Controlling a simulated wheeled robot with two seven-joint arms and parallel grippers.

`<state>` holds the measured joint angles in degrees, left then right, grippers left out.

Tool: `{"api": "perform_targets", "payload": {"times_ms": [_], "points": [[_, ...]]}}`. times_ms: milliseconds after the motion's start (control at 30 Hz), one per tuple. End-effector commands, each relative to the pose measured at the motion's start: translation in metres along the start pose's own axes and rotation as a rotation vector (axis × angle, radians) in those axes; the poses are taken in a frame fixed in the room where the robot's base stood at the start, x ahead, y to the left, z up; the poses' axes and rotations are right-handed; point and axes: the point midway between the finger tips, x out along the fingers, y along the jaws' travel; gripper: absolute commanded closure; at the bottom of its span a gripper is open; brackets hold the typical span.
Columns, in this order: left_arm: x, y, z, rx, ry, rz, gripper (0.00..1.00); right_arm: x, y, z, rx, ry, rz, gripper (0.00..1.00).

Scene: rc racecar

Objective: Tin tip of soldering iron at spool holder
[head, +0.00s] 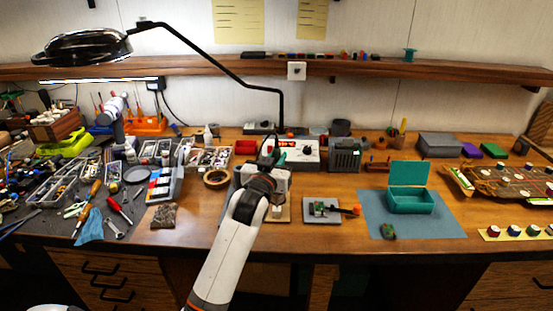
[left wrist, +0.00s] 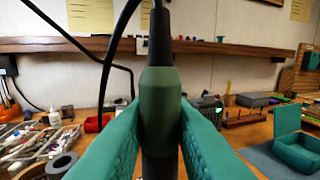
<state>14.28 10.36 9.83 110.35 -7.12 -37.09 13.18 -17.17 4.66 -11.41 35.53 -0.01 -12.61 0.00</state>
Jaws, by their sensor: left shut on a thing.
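My left gripper (head: 277,157) is over the middle of the bench, in front of the white soldering station (head: 305,152). In the left wrist view its two teal fingers (left wrist: 160,135) are shut on the dark green handle of the soldering iron (left wrist: 160,95), which stands roughly upright between them. A black sleeve and cable rise from the handle's top. The iron's tip is hidden below the fingers. A small reddish-brown rack (head: 377,166), possibly the spool holder, stands right of the station; it also shows in the left wrist view (left wrist: 245,117). My right gripper is not in view.
A grey ribbed box (head: 345,156) stands between the station and the rack. A teal open box (head: 408,202) sits on a blue mat (head: 440,227) at right. A lamp arm (head: 215,60) hangs above. Tools and trays crowd the left. Bare wood lies in front of the rack.

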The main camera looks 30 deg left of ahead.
Motion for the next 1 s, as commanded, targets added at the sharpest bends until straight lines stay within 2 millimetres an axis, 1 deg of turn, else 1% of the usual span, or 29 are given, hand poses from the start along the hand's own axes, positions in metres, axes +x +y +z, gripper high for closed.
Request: {"api": "perform_targets", "payload": {"times_ms": [667,1000], "points": [[0.0000,0.0001,-0.0057,0.000,0.000,0.000,1.00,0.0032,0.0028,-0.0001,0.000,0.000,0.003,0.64],[0.0000,0.0000,-0.0052,0.000,0.000,0.000,1.00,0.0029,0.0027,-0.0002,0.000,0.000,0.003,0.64]]}}
